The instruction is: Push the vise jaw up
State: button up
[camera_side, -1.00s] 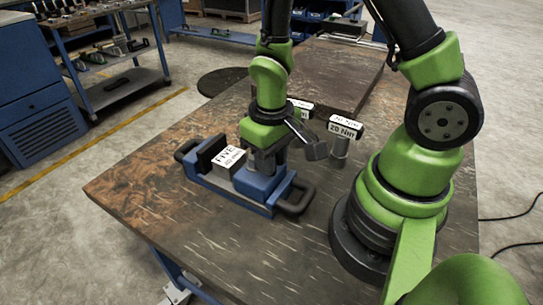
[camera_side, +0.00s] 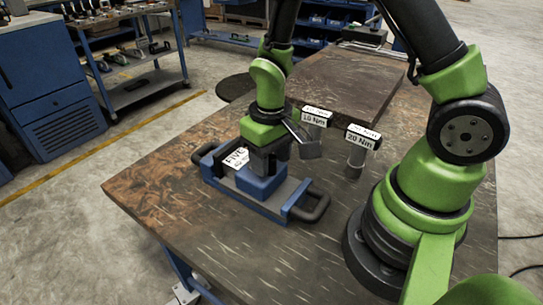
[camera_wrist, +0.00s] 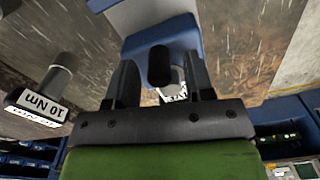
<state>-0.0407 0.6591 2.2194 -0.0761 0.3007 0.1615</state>
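The vise (camera_side: 250,200) lies on the table in the side view, with a grey bed, blue frame and dark handles at both ends. Its blue jaw (camera_side: 258,185) sits on the bed, close to the white-labelled FIVE block (camera_side: 237,158), which is partly hidden. My gripper (camera_side: 268,166) points down at the jaw; exact contact is hard to tell. In the wrist view, my gripper's two dark fingers (camera_wrist: 158,80) stand apart, with a dark rounded knob (camera_wrist: 158,66) between them. The blue jaw (camera_wrist: 160,38) shows just beyond the fingers.
Two upright tools with torque labels, one (camera_side: 316,118) behind my gripper and one reading 20 Nm (camera_side: 360,140), stand to its right. A dark brown board (camera_side: 350,80) lies at the back. The table's front left is clear.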

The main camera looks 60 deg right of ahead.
notch_tip(320, 180, up, 10)
jog(key=shift+f, duration=0.1)
dwell(0.4)
jog(key=s+a+r+m+t+y, duration=0.1)
jog(key=s+r+t+y, duration=0.1)
jog(key=s+r+t, duration=0.5)
jog(key=s+r, duration=0.4)
jog(key=r, duration=0.2)
jog(key=shift+a+m, duration=0.35)
jog(key=shift+m, duration=0.05)
